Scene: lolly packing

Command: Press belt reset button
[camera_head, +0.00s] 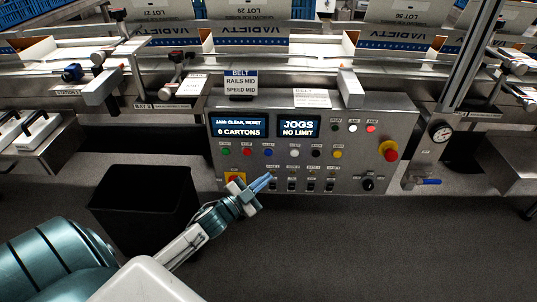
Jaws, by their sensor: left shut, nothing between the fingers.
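The belt control panel (400,135) is a grey box with two lit screens. The left screen (238,127) reads "JAM: CLEAR, RESET" and "0 CARTONS". The right screen (298,127) reads "JOGS NO LIMIT". A row below holds green (226,152), red (247,152), blue (268,153), white (291,153), black (315,153) and yellow (337,154) buttons. Their labels are too small to read, so I cannot tell which is reset. My left gripper (262,182) is shut and empty, in front of the panel's lower left, below the blue button. My right gripper is out of view.
A red mushroom button (389,150) sits at the panel's right, and another red button on yellow (234,178) is close to my left gripper. A gauge (440,131) is at right. The floor at lower right is clear.

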